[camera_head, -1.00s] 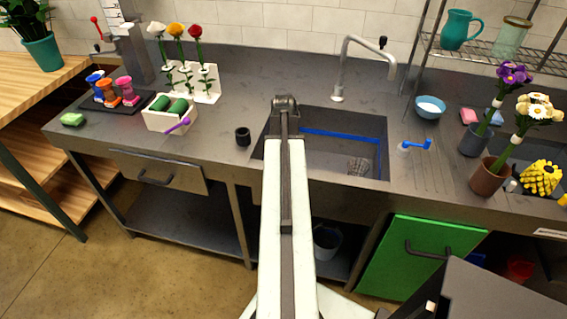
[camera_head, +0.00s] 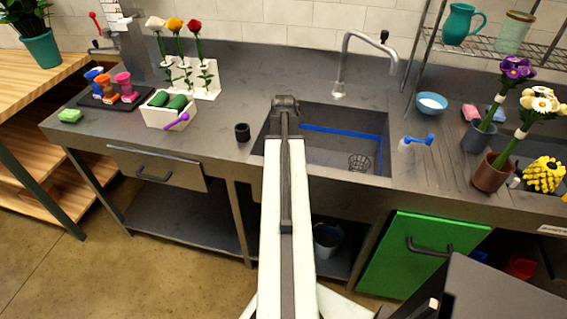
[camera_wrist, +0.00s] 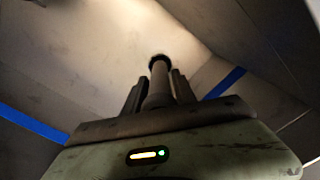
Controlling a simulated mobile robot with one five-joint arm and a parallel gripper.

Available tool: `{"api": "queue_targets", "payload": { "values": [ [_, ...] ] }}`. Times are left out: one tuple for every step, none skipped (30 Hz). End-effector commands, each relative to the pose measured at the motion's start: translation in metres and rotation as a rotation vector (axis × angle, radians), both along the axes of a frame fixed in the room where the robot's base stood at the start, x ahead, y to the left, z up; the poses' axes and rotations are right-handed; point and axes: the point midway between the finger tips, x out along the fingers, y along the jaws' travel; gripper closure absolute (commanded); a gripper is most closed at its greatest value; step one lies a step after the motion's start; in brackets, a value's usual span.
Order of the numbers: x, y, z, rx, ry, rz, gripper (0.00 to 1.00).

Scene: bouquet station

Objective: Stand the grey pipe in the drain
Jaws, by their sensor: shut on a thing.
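In the wrist view my gripper (camera_wrist: 157,92) is shut on the grey pipe (camera_wrist: 158,80), with one finger on each side. The pipe points away from the wrist toward the pale sink floor. A dark ring, apparently the drain (camera_wrist: 159,58), shows around its far end. I cannot tell whether the pipe's end is in the ring or just above it. In the head view the sink (camera_head: 340,155) is behind my arm. My gripper, the pipe and the drain are hidden there.
A wire strainer (camera_head: 359,162) lies in the sink's right part. A blue line (camera_head: 345,132) runs along the sink walls. The tap (camera_head: 342,65) stands behind. A black cup (camera_head: 242,132) is left of the sink, and a blue-handled brush (camera_head: 418,141) is right.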

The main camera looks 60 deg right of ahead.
Motion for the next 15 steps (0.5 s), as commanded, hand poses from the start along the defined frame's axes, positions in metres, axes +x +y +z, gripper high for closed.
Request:
{"api": "queue_targets", "payload": {
  "values": [
    [-0.0001,-0.0001,-0.0011,0.0,0.0,0.0,1.0],
    [-0.0001,-0.0001,-0.0009,0.0,0.0,0.0,1.0],
    [-0.0001,-0.0001,-0.0006,0.0,0.0,0.0,1.0],
    [-0.0001,-0.0001,-0.0004,0.0,0.0,0.0,1.0],
    [-0.0001,-0.0001,-0.0004,0.0,0.0,0.0,1.0],
    [-0.0001,-0.0001,-0.0004,0.0,0.0,0.0,1.0],
    [-0.0002,-0.0001,-0.0004,0.0,0.0,0.0,1.0],
    [-0.0002,-0.0001,-0.0003,0.0,0.0,0.0,0.59],
    [-0.0002,-0.0001,-0.0003,0.0,0.0,0.0,0.48],
    [-0.0002,-0.0001,-0.0003,0.0,0.0,0.0,0.42],
    [-0.0002,-0.0001,-0.0003,0.0,0.0,0.0,0.42],
    [-0.0002,-0.0001,-0.0004,0.0,0.0,0.0,0.42],
    [-0.0003,-0.0001,-0.0004,0.0,0.0,0.0,0.42],
    [-0.0002,-0.0002,-0.0004,0.0,0.0,0.0,0.42],
    [-0.0002,-0.0002,-0.0004,0.0,0.0,0.0,0.42]
  ]
}}
